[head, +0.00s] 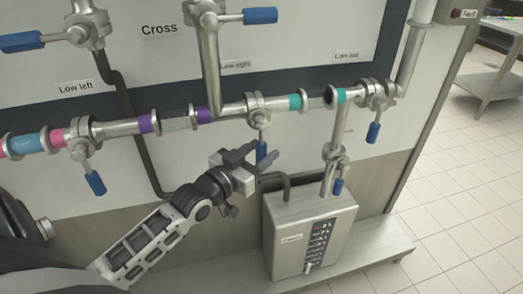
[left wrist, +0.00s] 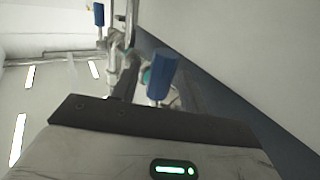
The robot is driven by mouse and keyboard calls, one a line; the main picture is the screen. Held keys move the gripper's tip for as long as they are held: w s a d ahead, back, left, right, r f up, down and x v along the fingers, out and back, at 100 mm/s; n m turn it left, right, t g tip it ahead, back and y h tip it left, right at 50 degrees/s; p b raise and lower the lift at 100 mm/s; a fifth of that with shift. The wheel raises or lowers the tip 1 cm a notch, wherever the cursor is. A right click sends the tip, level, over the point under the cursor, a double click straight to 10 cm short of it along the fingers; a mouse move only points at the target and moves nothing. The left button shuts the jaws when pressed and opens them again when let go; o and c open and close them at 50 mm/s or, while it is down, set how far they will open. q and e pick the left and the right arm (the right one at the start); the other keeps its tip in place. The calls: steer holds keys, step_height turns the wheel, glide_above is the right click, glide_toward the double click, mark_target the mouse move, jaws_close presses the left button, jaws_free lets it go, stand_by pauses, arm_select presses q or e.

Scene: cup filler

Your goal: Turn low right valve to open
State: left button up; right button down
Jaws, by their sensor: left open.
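The low right valve (head: 257,104) sits on the horizontal pipe below the "Low right" label (head: 235,65). Its blue handle (head: 261,151) hangs straight down. My left gripper (head: 262,155) is open, right at the handle's lower end. The handle appears to lie between or just behind the fingers, and I cannot tell whether they touch it. In the left wrist view a blue handle (left wrist: 162,76) rises just beyond the dark finger edge of my gripper (left wrist: 150,122). The handle's lower part is hidden there. My right gripper is not in view.
The low out valve handle (head: 373,132) hangs to the right, and another handle (head: 338,186) hangs above the metal box (head: 290,235). The low left pipe has a handle (head: 96,184) at left. A black hose (head: 150,175) runs behind my arm.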

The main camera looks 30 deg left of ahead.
arm_select(q)
steer(key=shift+w+d, duration=0.1)
steer(key=shift+w, duration=0.3)
jaws_close()
